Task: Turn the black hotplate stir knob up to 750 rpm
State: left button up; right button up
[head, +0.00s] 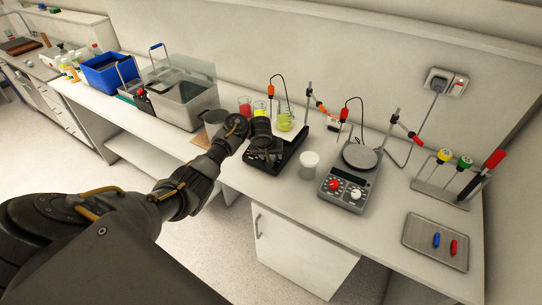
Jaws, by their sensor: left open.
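The black hotplate (291,154) stands on the white bench right of the picture's middle, with a pale top plate. A glass beaker with yellow liquid (285,123) stands on it. My left arm reaches in from the lower left, and my left gripper (264,152) is at the front of the black hotplate. The gripper is open. It covers much of the hotplate's front, so the stir knob and its setting are hidden. I cannot tell whether the fingers touch the knob. My right gripper is not in view.
A grey hotplate (352,186) with red and white knobs stands to the right. A white cup (309,165) stands between the hotplates. Beakers of red (245,105) and yellow (260,108) liquid stand behind my gripper. A tray (436,242) lies at the right.

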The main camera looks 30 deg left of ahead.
pick_arm(q)
jog(key=shift+w+f, duration=0.1)
jog(key=shift+f, duration=0.1)
jog(key=shift+c, duration=0.4)
jog(key=c, duration=0.9)
jog(key=shift+m, duration=0.4)
jog(key=m, duration=0.5)
jog(key=shift+a+m+h, duration=0.15)
jog(key=shift+m+h, duration=0.15)
jog(key=m, duration=0.5)
jog(key=shift+m+h, duration=0.3)
